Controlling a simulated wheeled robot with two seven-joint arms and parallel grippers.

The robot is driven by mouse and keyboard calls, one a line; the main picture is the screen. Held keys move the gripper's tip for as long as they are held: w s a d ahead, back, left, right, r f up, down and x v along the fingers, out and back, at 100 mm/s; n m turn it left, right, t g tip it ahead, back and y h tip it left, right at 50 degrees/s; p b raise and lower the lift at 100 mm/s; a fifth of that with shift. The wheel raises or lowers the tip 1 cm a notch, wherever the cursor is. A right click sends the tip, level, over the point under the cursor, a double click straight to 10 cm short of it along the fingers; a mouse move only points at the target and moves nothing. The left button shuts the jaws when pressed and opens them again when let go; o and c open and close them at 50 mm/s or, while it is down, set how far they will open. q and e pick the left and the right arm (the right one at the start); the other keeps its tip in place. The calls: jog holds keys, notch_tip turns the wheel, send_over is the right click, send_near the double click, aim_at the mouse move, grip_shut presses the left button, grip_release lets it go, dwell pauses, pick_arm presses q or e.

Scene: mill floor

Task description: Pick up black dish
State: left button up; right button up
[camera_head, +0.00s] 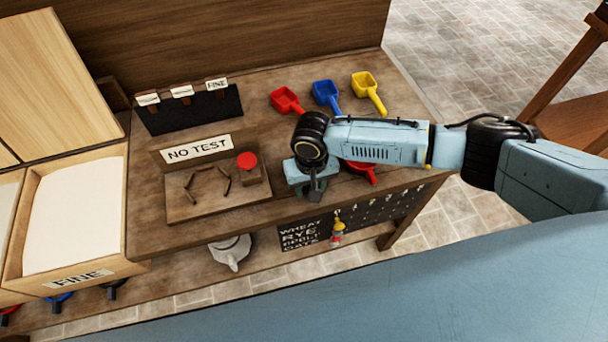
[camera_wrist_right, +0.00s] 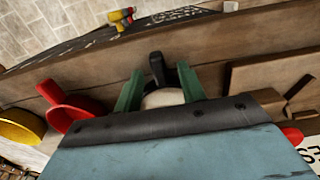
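In the right wrist view, a black dish handle (camera_wrist_right: 157,68) stands between the two green fingers of my right gripper (camera_wrist_right: 160,85). A pale, rounded patch (camera_wrist_right: 163,97), apparently the dish's contents, shows below it, partly hidden by the gripper body. The fingers are apart, with a gap on each side of the handle. In the head view my right gripper (camera_head: 313,192) points down at the front edge of the wooden bench (camera_head: 255,212). It hides most of the dish there. My left gripper is not in view.
A red dish (camera_head: 362,170) lies just right of the gripper; it also shows in the wrist view (camera_wrist_right: 70,108), near a yellow one (camera_wrist_right: 18,125). Red (camera_head: 287,100), blue (camera_head: 327,95) and yellow (camera_head: 368,90) scoops lie behind. A "NO TEST" board (camera_head: 198,150) stands left.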

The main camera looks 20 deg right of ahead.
grip_shut()
jog(key=shift+r, duration=0.1)
